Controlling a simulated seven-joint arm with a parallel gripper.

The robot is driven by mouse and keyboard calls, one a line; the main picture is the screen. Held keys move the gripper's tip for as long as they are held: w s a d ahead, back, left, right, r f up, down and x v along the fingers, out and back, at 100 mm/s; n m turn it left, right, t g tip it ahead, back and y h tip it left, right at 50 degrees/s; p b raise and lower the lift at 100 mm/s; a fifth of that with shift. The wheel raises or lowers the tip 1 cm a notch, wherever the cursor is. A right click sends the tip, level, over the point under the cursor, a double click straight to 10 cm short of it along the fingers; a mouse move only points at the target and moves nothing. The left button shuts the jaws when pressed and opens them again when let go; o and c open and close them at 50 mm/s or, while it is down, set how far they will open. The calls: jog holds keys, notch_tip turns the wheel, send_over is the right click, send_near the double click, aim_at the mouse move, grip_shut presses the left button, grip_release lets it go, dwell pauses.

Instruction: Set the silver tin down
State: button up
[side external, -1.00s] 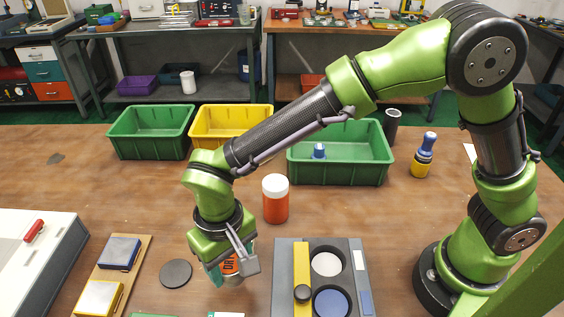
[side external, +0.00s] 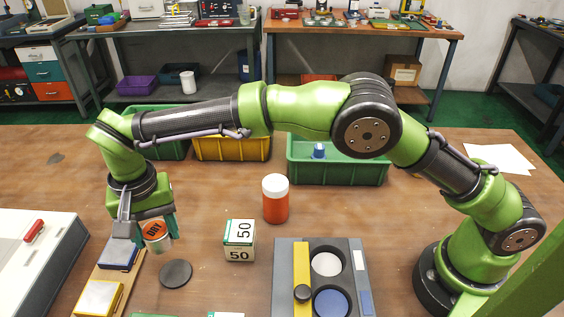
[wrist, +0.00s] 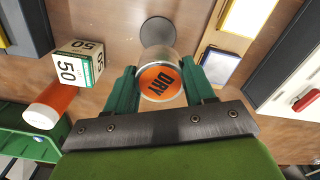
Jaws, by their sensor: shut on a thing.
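The silver tin (side external: 157,243) has an orange top label reading "DRY", which faces my palm in the wrist view (wrist: 160,83). My gripper (side external: 155,232) is shut on the tin, its green fingers on either side of it. In the side view the tin hangs above the table, between the wooden board with the blue and yellow pads and the black disc (side external: 175,273). The black disc also shows beyond the tin in the wrist view (wrist: 157,30). The tin's upper part is partly hidden by my fingers in the side view.
A white-green box marked 50 (side external: 239,240) and an orange jar with a white lid (side external: 275,199) stand to the right. The board with blue and yellow pads (side external: 118,252) is at left. A grey fixture (side external: 283,270) lies at front right. Green (side external: 340,172) and yellow (side external: 231,149) bins stand behind.

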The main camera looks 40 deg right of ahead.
aim_at(175, 273)
notch_tip(175, 273, down, 10)
jog(key=shift+s+r, duration=0.15)
dwell(0.3)
jog(key=shift+f, duration=0.2)
jog(key=o, duration=1.1)
jog(key=shift+c, duration=0.2)
